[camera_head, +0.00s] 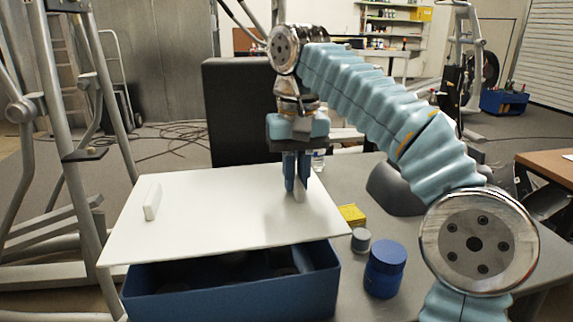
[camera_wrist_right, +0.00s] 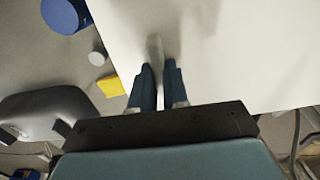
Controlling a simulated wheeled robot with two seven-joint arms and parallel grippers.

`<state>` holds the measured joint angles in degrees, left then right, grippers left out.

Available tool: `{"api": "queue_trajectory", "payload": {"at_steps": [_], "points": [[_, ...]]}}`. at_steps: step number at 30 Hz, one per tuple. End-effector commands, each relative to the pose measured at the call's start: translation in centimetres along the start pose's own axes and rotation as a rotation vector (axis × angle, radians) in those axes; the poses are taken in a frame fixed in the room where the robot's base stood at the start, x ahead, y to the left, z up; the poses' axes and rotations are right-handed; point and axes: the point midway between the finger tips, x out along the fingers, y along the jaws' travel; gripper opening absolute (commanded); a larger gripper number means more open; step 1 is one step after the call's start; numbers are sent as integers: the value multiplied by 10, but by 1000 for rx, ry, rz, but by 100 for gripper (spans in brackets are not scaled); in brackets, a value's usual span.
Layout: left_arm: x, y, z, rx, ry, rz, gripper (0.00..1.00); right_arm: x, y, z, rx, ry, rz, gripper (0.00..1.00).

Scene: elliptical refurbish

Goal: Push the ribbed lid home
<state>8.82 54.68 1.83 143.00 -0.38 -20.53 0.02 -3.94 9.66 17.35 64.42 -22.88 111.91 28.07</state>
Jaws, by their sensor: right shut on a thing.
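The lid (camera_head: 220,220) is a flat white panel with two upright ribs on its top. The left rib (camera_head: 152,201) stands free. My right gripper (camera_head: 297,186) points down and is shut on the right rib (camera_head: 300,192). The right wrist view shows the fingers (camera_wrist_right: 159,68) around this rib (camera_wrist_right: 155,46), with the white lid (camera_wrist_right: 245,60) beneath. The lid lies over an open blue crate (camera_head: 240,298) and overhangs its left side. The crate's dark inside shows below the lid's front edge, and its back is hidden. My left gripper is not in view.
On the grey table (camera_head: 415,300), right of the crate, are a blue jar (camera_head: 386,272), a small grey pot (camera_head: 361,240) and a yellow box (camera_head: 352,214). A dark upright panel (camera_head: 235,110) stands behind the lid. Metal frames (camera_head: 75,150) stand at the left.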

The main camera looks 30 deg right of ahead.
Motion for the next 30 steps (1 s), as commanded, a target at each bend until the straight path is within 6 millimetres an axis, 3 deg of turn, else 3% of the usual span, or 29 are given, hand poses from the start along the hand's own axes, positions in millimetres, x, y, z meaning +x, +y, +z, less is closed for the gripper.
{"api": "queue_trajectory", "payload": {"at_steps": [10, 18, 30], "points": [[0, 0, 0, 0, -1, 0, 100, 26, 1, 1, 2, -1, 1, 0], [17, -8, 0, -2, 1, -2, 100, 50, 1, 0, 1, 0, -1, 0], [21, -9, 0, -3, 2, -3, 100, 56, 1, 0, 1, 1, -2, 0]]}}
